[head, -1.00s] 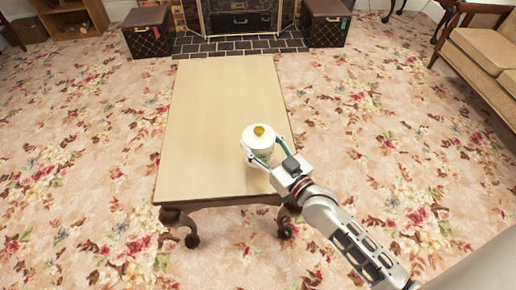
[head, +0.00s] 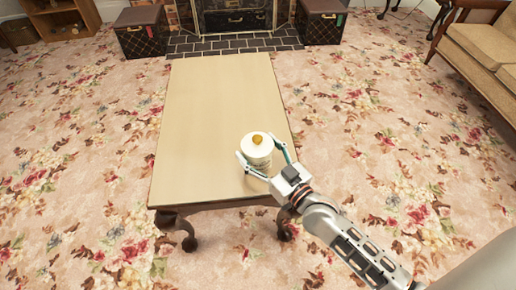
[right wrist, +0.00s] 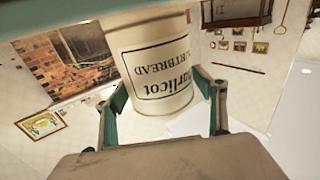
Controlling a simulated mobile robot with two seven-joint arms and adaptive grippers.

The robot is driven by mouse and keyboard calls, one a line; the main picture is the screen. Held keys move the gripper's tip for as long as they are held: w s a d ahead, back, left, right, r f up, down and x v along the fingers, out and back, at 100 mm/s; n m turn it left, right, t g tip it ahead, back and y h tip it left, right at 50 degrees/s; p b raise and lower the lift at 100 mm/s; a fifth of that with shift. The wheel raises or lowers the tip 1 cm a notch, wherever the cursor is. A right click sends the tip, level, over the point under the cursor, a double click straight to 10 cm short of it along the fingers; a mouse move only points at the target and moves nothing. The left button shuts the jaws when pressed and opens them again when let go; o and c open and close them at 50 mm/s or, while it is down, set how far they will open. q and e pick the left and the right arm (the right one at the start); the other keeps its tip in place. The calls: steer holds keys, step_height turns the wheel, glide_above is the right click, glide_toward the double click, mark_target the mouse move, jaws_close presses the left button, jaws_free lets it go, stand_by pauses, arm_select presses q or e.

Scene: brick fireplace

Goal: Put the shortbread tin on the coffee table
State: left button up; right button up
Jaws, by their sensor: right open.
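The shortbread tin (head: 257,149) is a cream-white cylinder with a gold knob on its lid. It stands upright on the coffee table (head: 205,110), near the table's right front corner. My right gripper (head: 262,160) is open, with one finger on each side of the tin and gaps beside it. In the right wrist view the tin (right wrist: 152,60) shows its dark "SHORTBREAD" lettering upside down, between the spread green fingers. My left gripper is not in view.
The rest of the tabletop is bare. Dark trunks (head: 144,32) and (head: 323,25) flank the fireplace hearth (head: 235,43) at the back. A beige sofa (head: 480,48) stands at the right. Floral carpet surrounds the table.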

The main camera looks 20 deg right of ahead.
steer(key=shift+r, duration=0.15)
steer(key=shift+s+d, duration=0.1)
steer(key=shift+s, duration=0.3)
steer(key=p+v, duration=0.2)
steer(key=v, duration=0.8)
steer(key=shift+s, duration=0.35)
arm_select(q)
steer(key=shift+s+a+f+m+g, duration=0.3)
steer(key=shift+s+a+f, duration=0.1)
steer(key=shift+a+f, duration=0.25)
arm_select(e)
steer(key=shift+s+d, duration=0.1)
steer(key=shift+s, duration=0.15)
